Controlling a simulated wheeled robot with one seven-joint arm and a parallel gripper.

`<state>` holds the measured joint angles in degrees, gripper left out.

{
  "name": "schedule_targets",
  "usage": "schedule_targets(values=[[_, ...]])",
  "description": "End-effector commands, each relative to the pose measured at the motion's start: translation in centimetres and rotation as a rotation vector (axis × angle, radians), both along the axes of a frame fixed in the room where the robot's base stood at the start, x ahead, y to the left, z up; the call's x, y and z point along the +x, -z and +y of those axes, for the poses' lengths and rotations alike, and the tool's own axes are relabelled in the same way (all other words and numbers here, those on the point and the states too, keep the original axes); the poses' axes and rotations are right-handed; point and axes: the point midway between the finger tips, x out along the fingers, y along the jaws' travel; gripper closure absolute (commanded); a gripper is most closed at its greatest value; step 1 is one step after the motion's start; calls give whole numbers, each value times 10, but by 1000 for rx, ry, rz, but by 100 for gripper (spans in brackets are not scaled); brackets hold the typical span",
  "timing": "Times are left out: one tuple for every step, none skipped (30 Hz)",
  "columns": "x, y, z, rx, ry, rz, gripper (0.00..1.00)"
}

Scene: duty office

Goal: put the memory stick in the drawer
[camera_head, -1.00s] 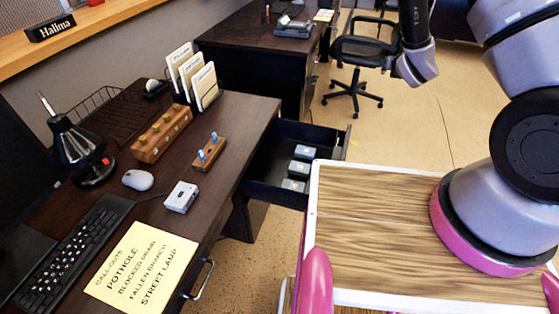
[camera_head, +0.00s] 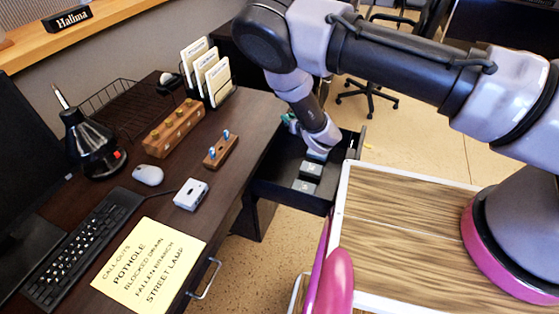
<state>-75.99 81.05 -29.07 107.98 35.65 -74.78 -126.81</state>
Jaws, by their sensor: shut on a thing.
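The open drawer (camera_head: 265,190) sticks out from the right side of the dark desk. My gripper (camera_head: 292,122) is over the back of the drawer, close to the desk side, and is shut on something. Small teal bits show at its tip; my wrist hides most of the fingers, and the memory stick in them cannot be made out clearly. Whether it touches the drawer floor cannot be told. Two blue-topped sticks (camera_head: 213,153) stand upright in a small wooden holder (camera_head: 222,157) on the desk.
Dark boxes with pale labels (camera_head: 312,171) lie in the drawer, one partly behind my wrist. The desk holds a card rack (camera_head: 218,85), a wooden block (camera_head: 172,127), a mouse (camera_head: 148,175) and a white device (camera_head: 191,194).

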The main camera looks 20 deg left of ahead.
Motion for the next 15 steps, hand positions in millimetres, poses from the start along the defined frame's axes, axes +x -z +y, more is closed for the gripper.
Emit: schedule_targets(values=[[-1,10,0,-2,-1,2,100],[-1,16,-1,-2,-1,2,100],[0,26,-1,-2,1,2,100],[0,33,-2,-2,1,3,100],[-1,42,-1,-2,-1,3,100],[0,53,-1,-2,-1,2,100],[0,61,-2,-2,1,2,100],[0,69,-2,-1,0,3,100],[0,80,-1,-2,0,2,100],[0,88,-2,-2,0,2,100],[0,95,-1,-1,0,2,100],[0,104,-2,-2,1,3,100],[0,110,-1,-1,1,2,100],[0,116,-2,-1,1,2,100],[0,122,-1,0,0,1,100]])
